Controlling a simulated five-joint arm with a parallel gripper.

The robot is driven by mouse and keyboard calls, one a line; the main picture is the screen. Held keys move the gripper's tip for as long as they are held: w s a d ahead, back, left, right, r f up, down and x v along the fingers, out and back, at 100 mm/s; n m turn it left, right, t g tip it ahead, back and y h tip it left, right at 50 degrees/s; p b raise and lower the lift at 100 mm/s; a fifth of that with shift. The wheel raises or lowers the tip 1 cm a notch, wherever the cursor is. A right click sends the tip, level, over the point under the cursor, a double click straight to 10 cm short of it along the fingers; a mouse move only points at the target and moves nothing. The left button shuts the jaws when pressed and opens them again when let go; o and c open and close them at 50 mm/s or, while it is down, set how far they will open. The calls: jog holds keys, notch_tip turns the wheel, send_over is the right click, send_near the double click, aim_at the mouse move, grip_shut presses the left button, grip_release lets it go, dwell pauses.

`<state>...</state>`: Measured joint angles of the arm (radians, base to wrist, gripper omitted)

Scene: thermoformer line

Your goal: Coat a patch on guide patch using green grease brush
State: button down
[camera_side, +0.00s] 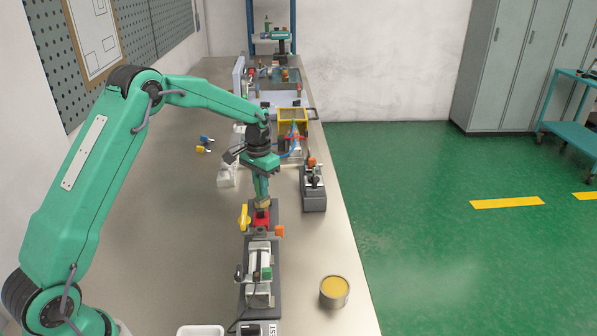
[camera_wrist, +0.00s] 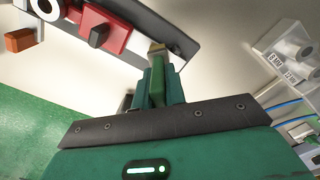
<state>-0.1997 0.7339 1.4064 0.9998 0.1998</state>
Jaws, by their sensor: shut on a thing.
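My gripper (camera_side: 261,186) points down over the middle of the bench and is shut on the green grease brush (camera_wrist: 157,84). In the wrist view the brush's green handle sits between the jaws, with its tan bristle end (camera_wrist: 157,47) beyond them. In the side view the bristle end (camera_side: 263,203) is low, just above or at a dark base plate (camera_side: 280,212) beside a red block (camera_side: 262,217). I cannot tell whether the bristles touch. A separate guide patch does not stand out; the brush and gripper partly cover the plate there.
An open tin of yellow grease (camera_side: 334,291) stands near the bench's right edge. A yellow handle (camera_side: 244,216) and an orange block (camera_side: 279,231) flank the red block. A grey fixture (camera_side: 313,190) stands at right, and a yellow frame (camera_side: 293,120) behind. The bench's left side is mostly clear.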

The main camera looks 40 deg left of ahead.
jog(key=shift+s+d, duration=0.8)
jog(key=shift+s, duration=0.05)
jog(key=shift+s+d+r, duration=0.15)
notch_tip(320, 180, up, 8)
dwell(0.5)
